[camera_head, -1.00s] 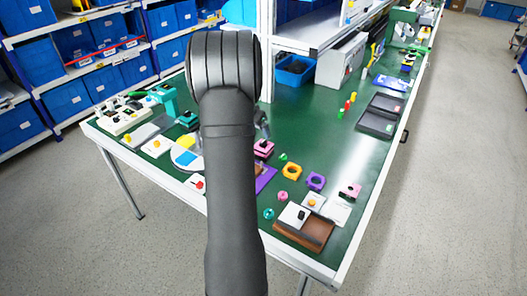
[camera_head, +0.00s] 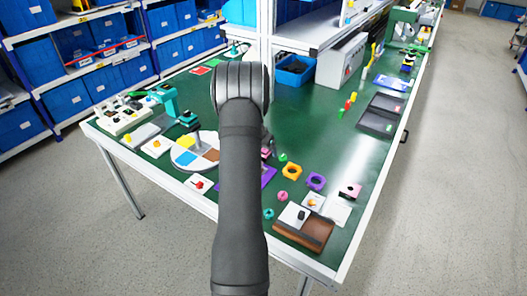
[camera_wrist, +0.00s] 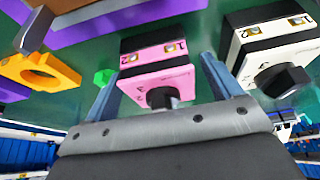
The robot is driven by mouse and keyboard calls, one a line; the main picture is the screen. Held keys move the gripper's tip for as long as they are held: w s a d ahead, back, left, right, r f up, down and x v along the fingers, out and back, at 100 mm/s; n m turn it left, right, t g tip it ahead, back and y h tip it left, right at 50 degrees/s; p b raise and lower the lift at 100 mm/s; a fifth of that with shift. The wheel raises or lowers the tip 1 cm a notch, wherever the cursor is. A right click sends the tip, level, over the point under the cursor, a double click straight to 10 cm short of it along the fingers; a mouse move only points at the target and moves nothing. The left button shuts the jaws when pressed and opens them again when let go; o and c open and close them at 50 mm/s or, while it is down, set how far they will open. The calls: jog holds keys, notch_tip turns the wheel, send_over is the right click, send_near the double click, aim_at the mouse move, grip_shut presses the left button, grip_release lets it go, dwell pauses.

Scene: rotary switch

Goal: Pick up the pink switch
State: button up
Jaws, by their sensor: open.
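The pink switch (camera_wrist: 160,79) has a black base and a black knob. In the wrist view it is upper middle, with the fingers of my gripper (camera_wrist: 161,70) on its left and right. My gripper is open and I cannot tell whether either finger touches the switch. In the head view only a small part of the pink switch (camera_head: 267,151) shows just right of my arm, which hides the rest. My gripper is mostly hidden behind my arm there.
A white switch (camera_wrist: 262,62) with a black knob is close on the right in the wrist view. A green nut (camera_wrist: 103,77) and an orange ring (camera_wrist: 40,71) are on the left. A purple plate (camera_head: 262,178) lies near the pink switch on the green table (camera_head: 310,125).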

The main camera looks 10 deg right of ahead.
jog(key=shift+w+d+f, duration=0.15)
jog(key=shift+f, duration=0.35)
jog(key=c, duration=1.2)
jog(key=shift+o, duration=0.2)
jog(key=shift+r, duration=0.1)
